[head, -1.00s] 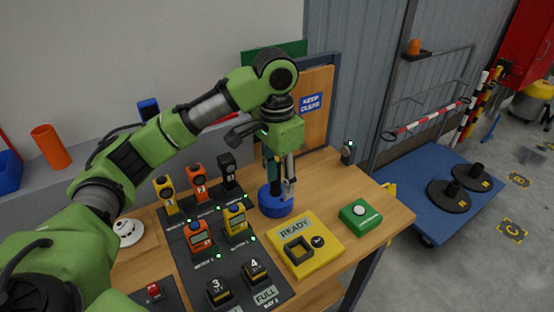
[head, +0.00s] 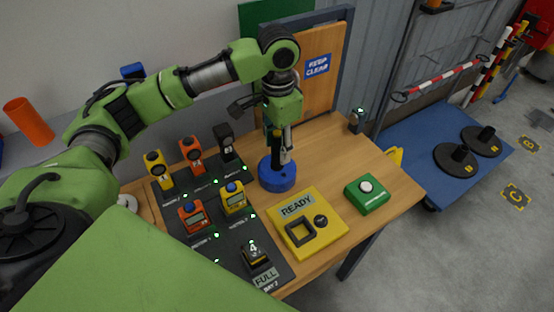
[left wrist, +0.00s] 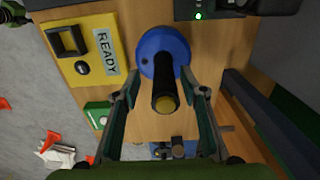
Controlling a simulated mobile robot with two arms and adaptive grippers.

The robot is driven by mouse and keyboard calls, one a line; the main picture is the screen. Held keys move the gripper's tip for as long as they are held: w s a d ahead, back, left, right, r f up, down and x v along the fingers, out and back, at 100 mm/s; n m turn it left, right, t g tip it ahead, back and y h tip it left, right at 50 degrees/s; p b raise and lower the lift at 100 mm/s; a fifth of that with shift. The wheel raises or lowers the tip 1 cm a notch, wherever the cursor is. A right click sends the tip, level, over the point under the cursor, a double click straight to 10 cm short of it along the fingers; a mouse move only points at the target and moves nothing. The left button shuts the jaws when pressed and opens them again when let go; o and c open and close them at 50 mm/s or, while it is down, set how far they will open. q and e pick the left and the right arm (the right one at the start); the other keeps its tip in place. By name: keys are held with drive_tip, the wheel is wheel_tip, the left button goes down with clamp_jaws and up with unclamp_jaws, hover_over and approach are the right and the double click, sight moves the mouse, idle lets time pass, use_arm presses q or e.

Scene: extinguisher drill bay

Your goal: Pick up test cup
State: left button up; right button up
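The test cup, which I take to be the round blue piece (head: 277,177) with an upright black handle, stands on the wooden bench. In the left wrist view the blue body (left wrist: 176,44) lies below the black handle (left wrist: 166,88), which has a yellowish end. My left gripper (head: 279,150) points down over it. In the left wrist view its fingers (left wrist: 165,98) are spread, one on each side of the handle, with gaps visible. The fingers partly hide the handle in the head view. My right gripper is not in view.
A dark board (head: 235,245) with several yellow, orange and black devices lies left of the cup. A yellow READY block (head: 325,240) and a green button box (head: 367,194) stand to the right. A wooden KEEP CLEAR panel (head: 322,85) rises behind. Some bare bench lies between.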

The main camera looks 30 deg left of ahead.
sight(277, 158)
use_arm(q)
drive_tip(key=shift+w+a+f, duration=0.1)
drive_tip(key=shift+w+f, duration=0.05)
drive_tip(key=shift+f, duration=0.45)
wheel_tip(277, 158, down, 4)
drive_tip(key=shift+r+p, duration=0.25)
drive_tip(key=shift+p, duration=0.5)
drive_tip(key=shift+w+a+f, duration=0.1)
drive_tip(key=shift+f, duration=0.4)
clamp_jaws()
